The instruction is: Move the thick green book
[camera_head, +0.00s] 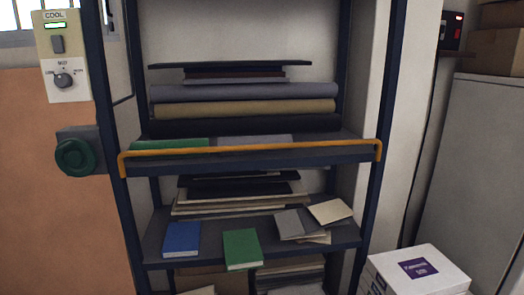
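A green book (241,248) lies flat on the lower shelf (330,238), near its front edge, with its front side showing some thickness. Another green item (168,145), flat and book-like, lies on the upper shelf behind the orange rail; its thickness is mostly hidden. I cannot tell for certain which of the two is the thick green book. Neither of my grippers is in view.
A blue book (182,239) lies left of the lower green book, and grey and cream books (300,223) lie to its right. An orange rail (250,149) runs along the upper shelf front. Dark posts flank the shelves. A white box (418,268) stands at lower right.

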